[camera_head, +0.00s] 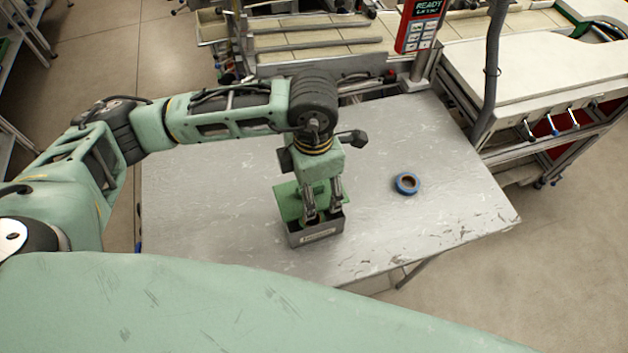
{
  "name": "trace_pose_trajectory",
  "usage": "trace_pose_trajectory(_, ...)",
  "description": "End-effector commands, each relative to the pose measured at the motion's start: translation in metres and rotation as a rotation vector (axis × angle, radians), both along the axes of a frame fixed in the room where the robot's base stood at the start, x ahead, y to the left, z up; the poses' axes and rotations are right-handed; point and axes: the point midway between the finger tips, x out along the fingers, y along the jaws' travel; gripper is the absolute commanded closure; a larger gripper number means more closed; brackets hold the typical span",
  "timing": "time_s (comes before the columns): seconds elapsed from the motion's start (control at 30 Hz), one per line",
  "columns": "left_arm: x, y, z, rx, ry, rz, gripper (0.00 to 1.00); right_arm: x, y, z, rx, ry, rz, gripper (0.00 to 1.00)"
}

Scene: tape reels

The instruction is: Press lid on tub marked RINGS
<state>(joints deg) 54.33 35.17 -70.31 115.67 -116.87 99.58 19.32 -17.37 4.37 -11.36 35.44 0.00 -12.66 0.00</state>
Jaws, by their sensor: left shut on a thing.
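The grey tub (318,237) stands near the front edge of the metal table, with a pale label on its front that is too small to read. A green lid-like panel (287,204) stands up along the tub's back-left side, so the top is at least partly uncovered. My left gripper (324,212) points down with its fingertips at the tub's mouth, in front of the panel. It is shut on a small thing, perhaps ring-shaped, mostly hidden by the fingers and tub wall. A blue tape reel (407,183) lies flat to the right. My right gripper is not in view.
A conveyor (320,38) runs at the back, and a white-topped bench (540,70) stands at the right.

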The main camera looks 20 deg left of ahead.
Motion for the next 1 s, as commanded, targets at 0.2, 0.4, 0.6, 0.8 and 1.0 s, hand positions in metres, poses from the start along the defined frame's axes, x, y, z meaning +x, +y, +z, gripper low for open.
trace_pose_trajectory(0.2, -0.001, 0.000, -0.015, 0.000, 0.002, 0.000, 0.57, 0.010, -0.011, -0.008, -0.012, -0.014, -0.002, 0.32)
trace_pose_trajectory(0.4, -0.001, 0.000, -0.034, 0.001, 0.002, 0.000, 0.57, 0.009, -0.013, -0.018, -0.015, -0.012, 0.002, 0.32)
trace_pose_trajectory(0.6, -0.001, 0.000, -0.054, 0.000, 0.003, 0.000, 0.57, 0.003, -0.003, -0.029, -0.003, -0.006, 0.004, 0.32)
trace_pose_trajectory(0.8, 0.000, 0.000, -0.071, 0.000, 0.000, -0.001, 0.57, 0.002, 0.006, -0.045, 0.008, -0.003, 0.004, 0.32)
trace_pose_trajectory(1.0, 0.000, 0.000, -0.073, 0.000, 0.000, -0.001, 0.57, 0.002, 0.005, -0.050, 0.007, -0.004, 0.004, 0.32)
